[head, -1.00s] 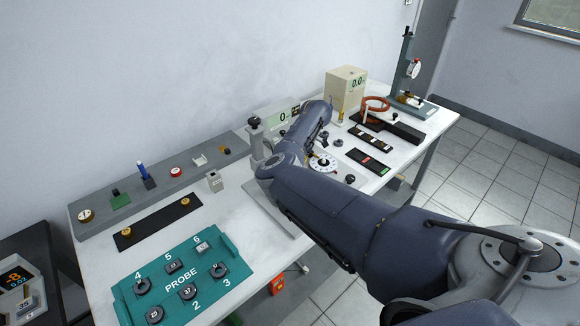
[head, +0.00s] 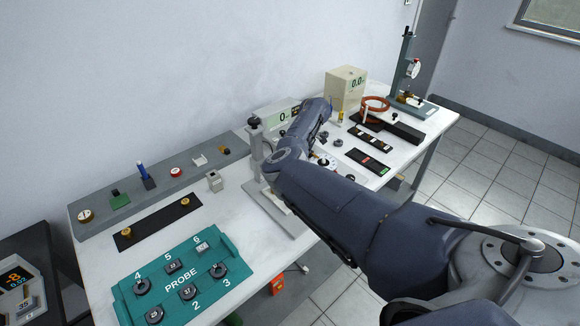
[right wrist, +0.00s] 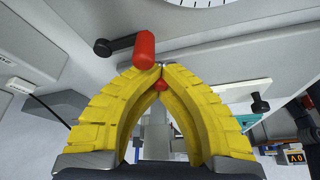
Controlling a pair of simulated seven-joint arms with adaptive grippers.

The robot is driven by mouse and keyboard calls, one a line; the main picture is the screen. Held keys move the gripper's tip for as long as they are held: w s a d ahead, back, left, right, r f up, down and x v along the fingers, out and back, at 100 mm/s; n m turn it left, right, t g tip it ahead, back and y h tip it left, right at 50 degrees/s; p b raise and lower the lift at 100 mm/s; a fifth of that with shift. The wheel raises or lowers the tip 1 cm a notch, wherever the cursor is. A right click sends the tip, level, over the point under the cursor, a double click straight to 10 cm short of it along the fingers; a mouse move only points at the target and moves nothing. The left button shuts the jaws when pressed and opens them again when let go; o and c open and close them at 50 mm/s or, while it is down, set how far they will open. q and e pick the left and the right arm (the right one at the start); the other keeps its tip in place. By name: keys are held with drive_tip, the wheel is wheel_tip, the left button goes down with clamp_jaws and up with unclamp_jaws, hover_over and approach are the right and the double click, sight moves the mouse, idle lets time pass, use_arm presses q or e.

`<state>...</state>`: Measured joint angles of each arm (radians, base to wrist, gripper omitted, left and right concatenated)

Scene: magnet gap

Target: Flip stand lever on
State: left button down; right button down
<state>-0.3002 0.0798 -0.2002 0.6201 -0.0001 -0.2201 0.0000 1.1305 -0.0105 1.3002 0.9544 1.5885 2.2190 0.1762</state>
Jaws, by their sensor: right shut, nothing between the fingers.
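My right gripper (right wrist: 158,72) shows in the right wrist view with its yellow fingertips together and nothing between them. A lever with a black pivot (right wrist: 103,47) and a red grip (right wrist: 144,48) sits just beyond the fingertips, its red end very close to them; I cannot tell if they touch. A small red ball (right wrist: 160,85) shows behind the fingertips. In the head view my right arm covers the gripper and much of the stand, whose post (head: 256,146) and grey base (head: 277,213) stick out at the left. My left gripper is not in view.
A teal probe tray (head: 238,252) lies at the table's near end, with a black strip (head: 157,223) behind it. A grey rack (head: 98,226) runs along the wall. A beige meter box (head: 345,88), an orange coil (head: 375,104) and a dial-gauge stand (head: 407,65) stand at the far end.

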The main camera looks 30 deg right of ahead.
drive_tip(key=shift+w+d+n+g, duration=0.15)
drive_tip(key=shift+w+n+g, duration=0.1)
drive_tip(key=shift+n, duration=0.35)
drive_tip(key=shift+w+d+n+g, duration=0.1)
drive_tip(key=shift+w+n+g, duration=0.1)
drive_tip(key=shift+n, duration=0.4)
drive_tip(key=c, duration=1.4)
unclamp_jaws()
drive_tip(key=shift+o, duration=0.2)
drive_tip(key=v, duration=1.2)
